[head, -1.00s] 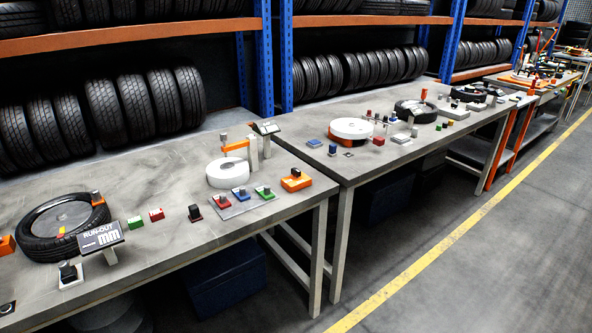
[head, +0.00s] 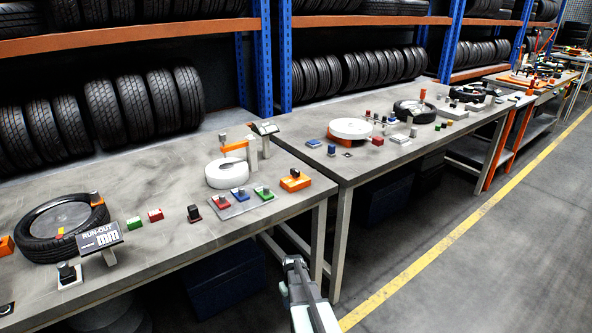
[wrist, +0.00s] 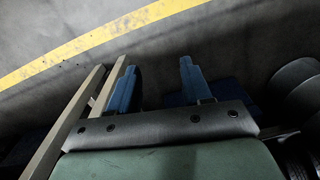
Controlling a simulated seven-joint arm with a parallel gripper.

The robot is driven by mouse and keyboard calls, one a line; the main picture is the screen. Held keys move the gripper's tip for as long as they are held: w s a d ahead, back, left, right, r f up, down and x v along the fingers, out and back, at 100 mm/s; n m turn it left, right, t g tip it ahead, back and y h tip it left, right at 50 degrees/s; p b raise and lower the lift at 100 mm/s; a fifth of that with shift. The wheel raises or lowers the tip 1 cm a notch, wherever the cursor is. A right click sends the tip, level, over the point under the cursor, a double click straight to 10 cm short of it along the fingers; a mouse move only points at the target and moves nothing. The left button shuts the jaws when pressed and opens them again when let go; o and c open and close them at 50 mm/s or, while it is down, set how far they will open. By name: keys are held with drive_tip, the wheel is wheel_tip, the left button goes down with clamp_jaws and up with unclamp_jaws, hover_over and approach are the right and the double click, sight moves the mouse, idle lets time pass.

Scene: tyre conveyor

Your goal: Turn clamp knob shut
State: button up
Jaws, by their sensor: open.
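Several small knobs stand on the near bench, and I cannot tell which is the clamp knob. One dark knob (head: 66,269) is on a white base at the front left. An orange block (head: 97,200) with a grey top sits at the rim of a tyre (head: 32,240) lying flat. An orange clamp-like arm (head: 234,147) is above a white drum (head: 227,174). An orange box (head: 295,181) has a dark knob on top. My gripper (head: 292,262) is in front of the bench edge, away from all of these. Its blue fingers (wrist: 158,80) are apart and empty.
A "RUN-OUT mm" display (head: 100,237) stands near the tyre. A grey plate (head: 241,207) carries red, blue and green knob boxes. A second bench (head: 400,150) continues to the right. The floor in front, with its yellow line (head: 440,260), is clear.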

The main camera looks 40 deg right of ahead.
drive_tip(key=w+d+r+t+h, duration=0.1)
drive_tip(key=w+d+r, duration=0.1)
drive_tip(key=d+r, duration=0.5)
drive_tip(key=w+d+r+m+t+h, duration=0.15)
drive_tip(key=d+r, duration=0.25)
drive_tip(key=d, duration=0.7)
drive_tip(key=w+d+r+n, duration=0.1)
drive_tip(key=w+d+r, duration=0.2)
drive_tip(key=d+r, duration=0.35)
drive_tip(key=s+d+r+t+h, duration=0.1)
drive_tip(key=d+r, duration=0.8)
drive_tip(key=d, duration=0.4)
wheel_tip(320, 180, up, 28)
drive_tip(key=n+y, duration=0.2)
drive_tip(key=y, duration=0.1)
hover_over(295, 170)
drive_tip(key=s, duration=0.5)
drive_tip(key=shift+t, duration=0.55)
drive_tip(key=x, duration=1.2)
drive_tip(key=shift+s+a+f, duration=0.1)
drive_tip(key=shift+f, duration=0.15)
